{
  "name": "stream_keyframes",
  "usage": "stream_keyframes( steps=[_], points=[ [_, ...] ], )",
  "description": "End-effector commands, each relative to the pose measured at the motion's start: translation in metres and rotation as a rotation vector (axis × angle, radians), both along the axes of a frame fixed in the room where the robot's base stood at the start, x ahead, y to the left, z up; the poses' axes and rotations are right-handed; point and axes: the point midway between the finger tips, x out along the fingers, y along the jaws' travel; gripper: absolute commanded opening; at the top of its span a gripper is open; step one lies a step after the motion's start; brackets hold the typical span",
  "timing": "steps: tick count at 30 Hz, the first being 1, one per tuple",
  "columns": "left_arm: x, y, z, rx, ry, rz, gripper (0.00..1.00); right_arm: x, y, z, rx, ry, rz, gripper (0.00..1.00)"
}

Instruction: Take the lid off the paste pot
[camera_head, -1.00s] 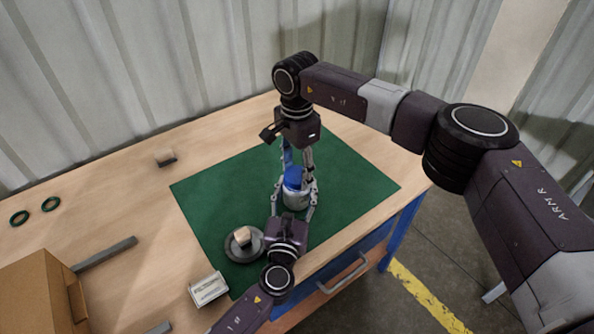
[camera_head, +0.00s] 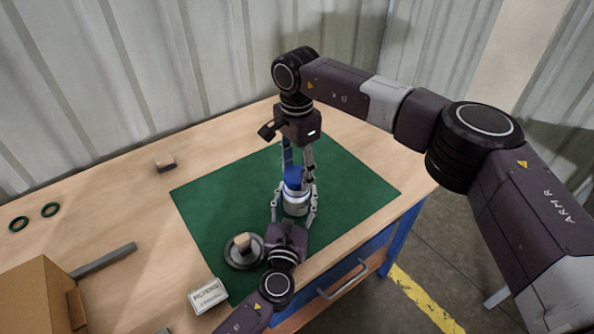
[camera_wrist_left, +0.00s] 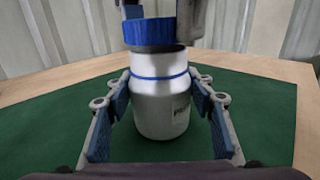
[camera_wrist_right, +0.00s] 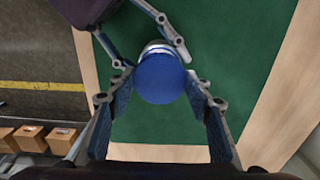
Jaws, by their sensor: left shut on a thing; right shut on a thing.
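The paste pot (camera_head: 297,206) is a silver jar with a blue band, upright over the green mat. It also shows in the left wrist view (camera_wrist_left: 160,112). My left gripper (camera_head: 296,190) is shut on the pot body, one finger on each side. The blue lid (camera_head: 293,181) is directly above the pot's neck. My right gripper (camera_head: 297,173) comes down from above and is shut on the lid, which fills the space between its fingers in the right wrist view (camera_wrist_right: 160,79). The silver neck shows below the lid. I cannot tell how wide any gap is.
The green mat (camera_head: 345,180) is clear right of the pot. A dark round dish (camera_head: 239,260) with a tan-topped piece is left of the left gripper. A white box (camera_head: 208,296), a grey bar (camera_head: 103,260), a cardboard box (camera_head: 35,295) and green rings (camera_head: 50,209) lie further left.

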Motion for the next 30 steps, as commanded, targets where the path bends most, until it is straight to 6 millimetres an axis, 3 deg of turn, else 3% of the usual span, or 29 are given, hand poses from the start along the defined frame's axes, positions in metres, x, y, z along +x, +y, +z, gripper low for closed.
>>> stream_keyframes(
  steps=[11,18,19,24,30],
  points=[
    [0.0,0.0,-0.001,0.0,0.002,0.0,0.0,0.001,0.0,0.038,0.0,-0.002,0.0,0.17],
    [0.0,0.0,-0.001,0.0,0.002,0.0,0.0,0.0,0.0,0.04,0.0,0.0,0.0,0.17],
    [0.0,0.0,-0.001,0.0,0.002,0.0,0.52,0.0,0.0,0.04,0.0,0.0,0.0,0.17],
    [0.0,0.0,-0.001,0.0,0.001,0.0,0.7,0.0,0.0,0.04,0.0,0.0,0.0,0.17],
    [0.0,0.0,0.0,0.0,0.001,0.0,0.7,0.0,0.0,0.04,0.0,0.0,0.0,0.17]
  ],
)
